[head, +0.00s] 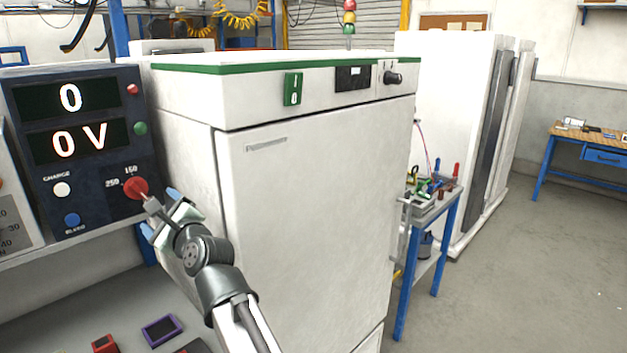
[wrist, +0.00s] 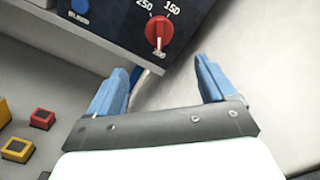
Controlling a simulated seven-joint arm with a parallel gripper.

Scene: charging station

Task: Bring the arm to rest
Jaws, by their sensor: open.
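My gripper (head: 158,213) is at the lower right corner of the dark charger panel (head: 94,190) in the head view. Its two blue fingers stand apart with nothing between them, as the wrist view (wrist: 166,85) shows. The red rotary knob (head: 135,188) is just beyond the fingertips. In the wrist view the knob (wrist: 158,31) sits ahead of the gap between the fingers, clear of both, with its pointer toward the bottom. The panel displays read 0 and 0 V.
A large white cabinet (head: 300,220) with a green top edge stands close to the right of my gripper. A workbench below holds a purple-framed item (head: 162,330) and a red block (head: 104,344). A blue-legged cart (head: 436,215) stands farther right, with open floor beyond.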

